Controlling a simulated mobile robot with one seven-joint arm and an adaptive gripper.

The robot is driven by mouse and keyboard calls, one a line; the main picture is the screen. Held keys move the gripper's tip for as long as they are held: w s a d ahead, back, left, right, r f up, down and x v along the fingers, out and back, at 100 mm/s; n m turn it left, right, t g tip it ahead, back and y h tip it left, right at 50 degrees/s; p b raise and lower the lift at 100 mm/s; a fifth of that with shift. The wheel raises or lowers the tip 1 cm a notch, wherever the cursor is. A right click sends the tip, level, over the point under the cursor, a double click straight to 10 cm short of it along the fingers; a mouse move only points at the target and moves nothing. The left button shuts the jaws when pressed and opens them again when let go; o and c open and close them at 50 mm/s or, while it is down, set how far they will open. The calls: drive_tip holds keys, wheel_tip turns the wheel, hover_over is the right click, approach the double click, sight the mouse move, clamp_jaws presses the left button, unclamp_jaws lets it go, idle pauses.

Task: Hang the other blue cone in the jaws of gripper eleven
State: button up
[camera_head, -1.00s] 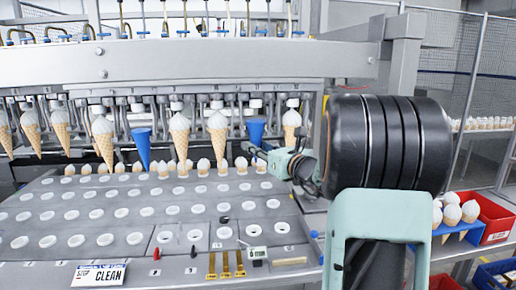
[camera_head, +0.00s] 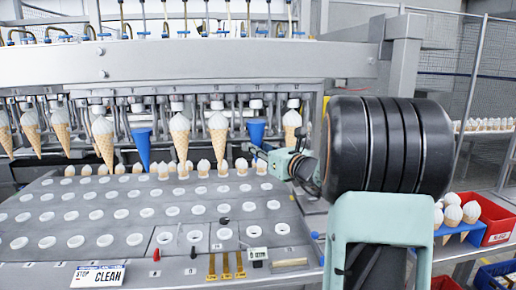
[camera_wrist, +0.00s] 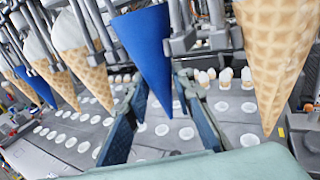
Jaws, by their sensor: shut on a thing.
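One blue cone (camera_head: 256,131) is point down at the right part of the hanging row, between two wafer cones. My gripper (camera_head: 264,153) is at its lower part, shut on it. Another blue cone (camera_head: 142,148) hangs further left in the row and also shows in the wrist view (camera_wrist: 40,84).
Wafer cones with white tops hang on both sides, one close at the right (camera_head: 291,127) and one at the left (camera_head: 218,134). Below is a grey plate (camera_head: 140,262) with holes and several small cones. A red crate (camera_head: 494,220) stands at the right.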

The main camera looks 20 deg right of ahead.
drive_tip(key=shift+f+b, duration=0.55)
drive_tip(key=shift+b, duration=0.15)
idle(0.7)
drive_tip(key=o, duration=1.4)
drive_tip(key=shift+c, duration=0.2)
drive_tip(key=s+a+b, duration=0.2)
drive_tip(key=s, duration=0.6)
drive_tip(key=shift+s+a, duration=0.25)
drive_tip(key=shift+s, duration=0.1)
idle(0.5)
